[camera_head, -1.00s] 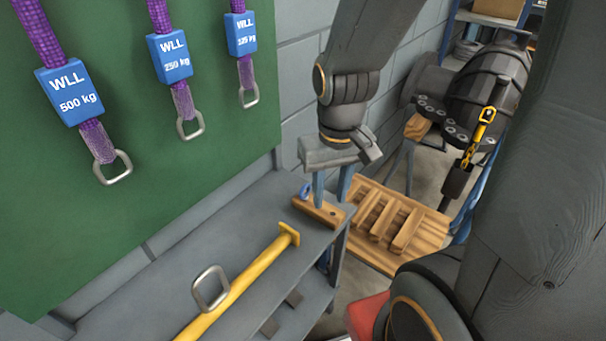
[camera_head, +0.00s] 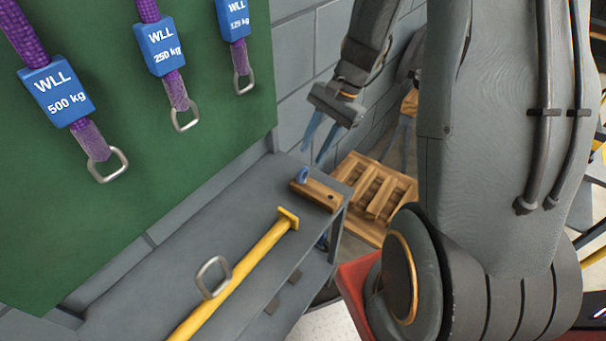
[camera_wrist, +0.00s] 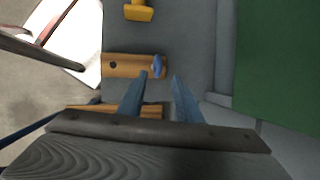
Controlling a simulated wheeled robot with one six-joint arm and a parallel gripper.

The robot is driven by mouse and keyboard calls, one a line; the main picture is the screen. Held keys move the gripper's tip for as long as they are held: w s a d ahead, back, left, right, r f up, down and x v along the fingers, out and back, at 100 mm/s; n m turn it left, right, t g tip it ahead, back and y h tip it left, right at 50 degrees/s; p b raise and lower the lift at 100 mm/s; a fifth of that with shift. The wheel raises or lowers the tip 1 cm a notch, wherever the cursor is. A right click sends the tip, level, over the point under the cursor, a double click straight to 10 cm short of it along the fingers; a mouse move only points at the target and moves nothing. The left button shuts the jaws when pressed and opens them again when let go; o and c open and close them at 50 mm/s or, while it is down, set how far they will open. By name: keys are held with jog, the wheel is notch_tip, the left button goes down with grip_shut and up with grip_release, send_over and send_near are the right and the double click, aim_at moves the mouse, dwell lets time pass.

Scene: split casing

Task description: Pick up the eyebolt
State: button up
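The eyebolt (camera_head: 303,174) is small and blue. It stands at the left end of a wooden block (camera_head: 322,194) on the grey bench; a dark hole shows toward the block's other end. My gripper (camera_head: 312,156) is open and empty, its two blue fingers pointing down just above and behind the eyebolt in the head view. In the wrist view the eyebolt (camera_wrist: 157,66) lies just beyond the fingertips, about between their lines, and my gripper (camera_wrist: 160,75) is clearly spread. I see no contact with the eyebolt.
A yellow bar (camera_head: 240,270) with a flat end plate lies on the bench (camera_head: 190,238), with a metal ring (camera_head: 213,277) by it. Purple slings with blue WLL tags hang on the green board (camera_head: 110,165) at left. A slatted wooden rack (camera_head: 375,190) is beyond the bench end.

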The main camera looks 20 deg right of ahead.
aim_at(305, 168)
jog(key=x, duration=0.2)
jog(key=p+x, duration=0.1)
jog(key=x, duration=0.1)
jog(key=shift+s+a, duration=0.15)
jog(key=shift+s, duration=0.1)
jog(key=shift+a+f, duration=0.2)
jog(key=shift+f, duration=0.35)
grip_shut()
